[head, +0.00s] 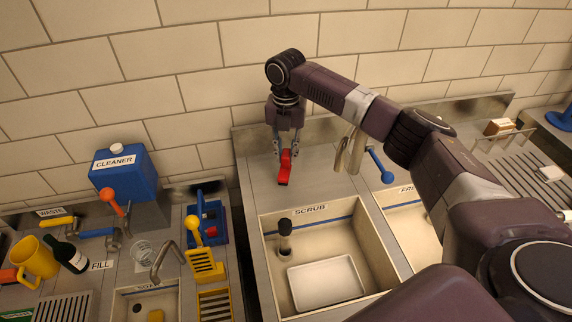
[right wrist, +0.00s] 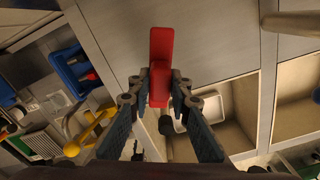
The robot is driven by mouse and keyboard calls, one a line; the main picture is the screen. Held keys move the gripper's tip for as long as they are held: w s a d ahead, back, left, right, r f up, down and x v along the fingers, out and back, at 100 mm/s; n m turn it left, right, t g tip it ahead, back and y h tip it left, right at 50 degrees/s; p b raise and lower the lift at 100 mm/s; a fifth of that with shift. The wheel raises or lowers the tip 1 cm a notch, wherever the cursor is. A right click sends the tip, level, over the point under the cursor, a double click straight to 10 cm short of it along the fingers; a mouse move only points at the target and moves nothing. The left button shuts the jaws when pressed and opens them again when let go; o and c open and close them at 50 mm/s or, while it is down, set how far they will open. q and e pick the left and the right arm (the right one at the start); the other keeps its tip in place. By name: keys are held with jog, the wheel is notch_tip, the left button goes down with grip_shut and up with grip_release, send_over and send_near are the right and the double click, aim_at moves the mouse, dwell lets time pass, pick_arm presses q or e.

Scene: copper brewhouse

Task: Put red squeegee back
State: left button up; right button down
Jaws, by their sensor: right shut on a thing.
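The red squeegee (head: 285,167) is held by my right gripper (head: 286,148) over the steel deck behind the SCRUB sink. In the right wrist view the red squeegee (right wrist: 161,50) sits between the two fingertips of the right gripper (right wrist: 158,92), with its long part reaching away from the gripper. Whether its lower end touches the deck, I cannot tell. The fingers hide part of it. My left gripper is not in view.
The SCRUB sink (head: 376,258) holds a white tray (head: 325,283) and a dark-topped post (head: 285,230). A tap (head: 349,152) and blue lever (head: 380,165) stand right of the gripper. A blue caddy (head: 221,230) is left, across a gap. The tiled wall is close behind.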

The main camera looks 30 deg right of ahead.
aim_at(286, 152)
jog(key=shift+f, duration=0.8)
notch_tip(286, 152, down, 3)
jog(key=shift+f+p, duration=0.2)
jog(key=shift+p, duration=0.25)
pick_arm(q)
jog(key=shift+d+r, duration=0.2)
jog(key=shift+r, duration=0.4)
pick_arm(e)
jog(key=shift+f, duration=0.45)
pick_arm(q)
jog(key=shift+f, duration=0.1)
pick_arm(e)
jog(key=c, duration=1.8)
grip_release()
jog(key=shift+f, duration=0.1)
jog(key=shift+o, duration=0.2)
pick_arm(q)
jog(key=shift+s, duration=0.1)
pick_arm(e)
notch_tip(286, 152, up, 11)
jog(key=b, duration=0.3)
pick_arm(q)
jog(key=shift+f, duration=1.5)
pick_arm(e)
jog(key=shift+r, duration=0.7)
